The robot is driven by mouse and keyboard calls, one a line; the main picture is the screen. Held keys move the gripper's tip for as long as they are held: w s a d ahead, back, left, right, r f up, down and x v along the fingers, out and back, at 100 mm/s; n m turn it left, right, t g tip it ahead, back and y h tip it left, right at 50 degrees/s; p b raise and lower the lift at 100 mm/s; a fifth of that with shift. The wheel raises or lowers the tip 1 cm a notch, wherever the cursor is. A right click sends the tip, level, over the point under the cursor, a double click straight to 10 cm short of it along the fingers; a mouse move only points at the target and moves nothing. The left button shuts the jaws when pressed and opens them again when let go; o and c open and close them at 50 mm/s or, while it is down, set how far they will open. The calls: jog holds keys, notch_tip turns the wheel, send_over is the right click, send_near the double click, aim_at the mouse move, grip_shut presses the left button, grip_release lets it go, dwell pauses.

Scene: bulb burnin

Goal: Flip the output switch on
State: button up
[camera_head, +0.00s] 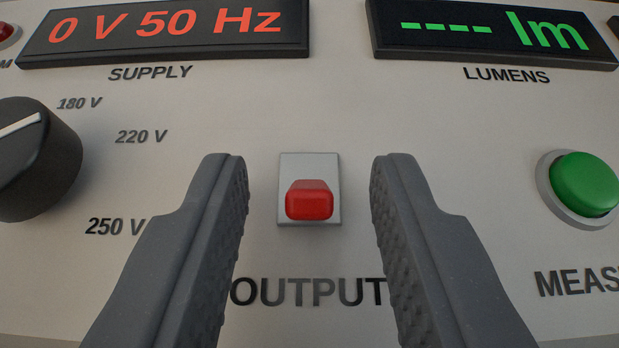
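The output switch is a red rocker (309,200) on a light grey plate (309,162), set in the panel above the printed word OUTPUT. The red part sits toward the lower half of its plate. My gripper (308,172) is open, with one dark grey finger on each side of the switch. The fingers appear apart from the switch, with clear gaps left and right, and nothing is between them but the switch behind. How far the fingertips are from the panel is hard to tell.
A black knob (35,158) is at the left, by marks 180 V, 220 V and 250 V. The supply display (165,30) reads 0 V 50 Hz. The lumens display (492,30) shows dashes. A green button (584,184) is at the right. A red lamp or button (6,33) is at the upper left.

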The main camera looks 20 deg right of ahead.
grip_shut()
